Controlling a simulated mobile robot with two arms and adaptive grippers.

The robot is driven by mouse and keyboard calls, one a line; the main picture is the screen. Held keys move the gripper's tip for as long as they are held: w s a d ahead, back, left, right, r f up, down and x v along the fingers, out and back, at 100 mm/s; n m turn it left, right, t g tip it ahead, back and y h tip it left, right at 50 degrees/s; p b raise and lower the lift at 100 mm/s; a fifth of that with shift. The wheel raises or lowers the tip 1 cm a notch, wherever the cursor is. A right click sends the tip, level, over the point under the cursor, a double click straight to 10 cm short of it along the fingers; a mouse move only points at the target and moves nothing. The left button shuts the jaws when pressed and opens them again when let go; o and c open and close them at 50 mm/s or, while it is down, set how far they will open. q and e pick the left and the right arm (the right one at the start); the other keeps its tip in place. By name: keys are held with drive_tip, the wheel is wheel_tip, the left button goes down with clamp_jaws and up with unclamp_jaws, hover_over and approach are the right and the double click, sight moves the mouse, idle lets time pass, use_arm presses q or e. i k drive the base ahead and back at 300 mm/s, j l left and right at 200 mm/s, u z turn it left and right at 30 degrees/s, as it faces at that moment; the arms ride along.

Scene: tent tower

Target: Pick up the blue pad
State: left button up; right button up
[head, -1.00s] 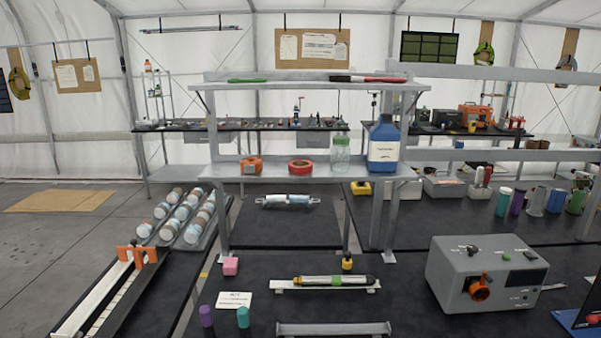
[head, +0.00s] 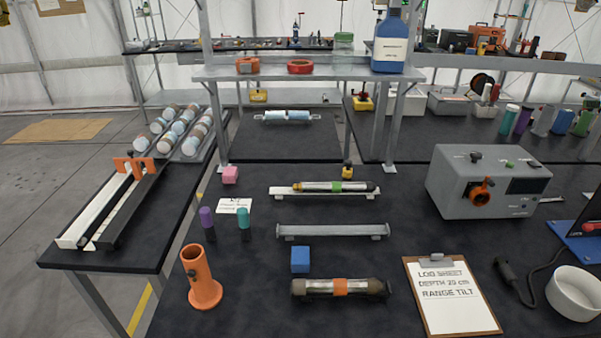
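The blue pad (head: 300,259) is a small blue block on the black table, near the front middle in the head view. It stands just behind a dark cylinder with an orange band (head: 341,288) and in front of a grey rail (head: 333,231). Nothing covers it. Neither of my grippers is in view.
An orange tube holder (head: 201,278) stands to the left of the pad, and a log sheet clipboard (head: 451,294) lies to the right. A pink block (head: 230,174) and a capped tube on a white rack (head: 325,191) are farther back. A grey instrument box (head: 487,181) stands at right.

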sight(299, 260)
drive_tip(key=l+u, duration=0.4)
drive_tip(key=k+l+u, duration=0.15)
drive_tip(key=l+u, duration=0.2)
drive_tip(key=k+l+u, duration=0.15)
drive_tip(key=l+u, duration=0.25)
